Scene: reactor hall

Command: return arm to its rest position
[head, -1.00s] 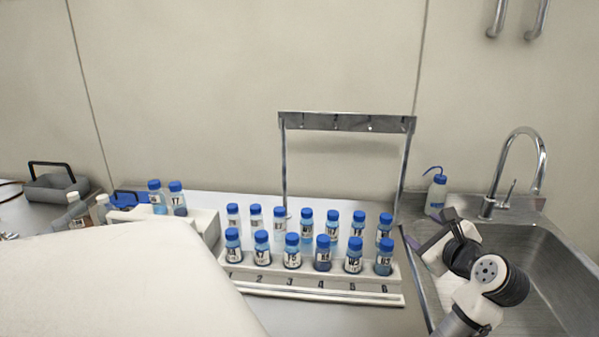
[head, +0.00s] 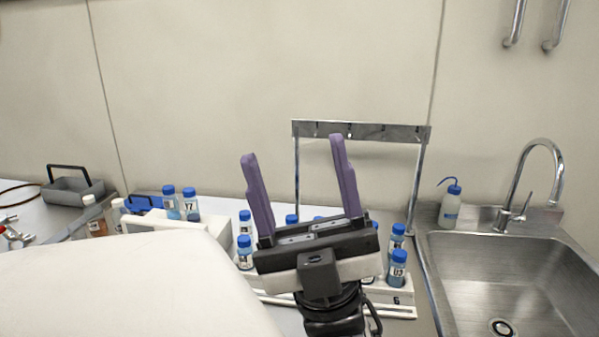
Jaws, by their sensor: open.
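My gripper (head: 298,150) is raised in the middle of the head view, its two purple fingers pointing up and spread apart. Nothing is between them. It stands in front of the white numbered rack (head: 402,297) and hides most of the blue-capped bottles there. A few bottles show at its sides, such as one at the right (head: 397,268) and one at the left (head: 245,252).
A steel frame (head: 362,131) stands behind the rack. At the right are a sink (head: 490,275) with a tall tap (head: 541,145) and a wash bottle (head: 450,208).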

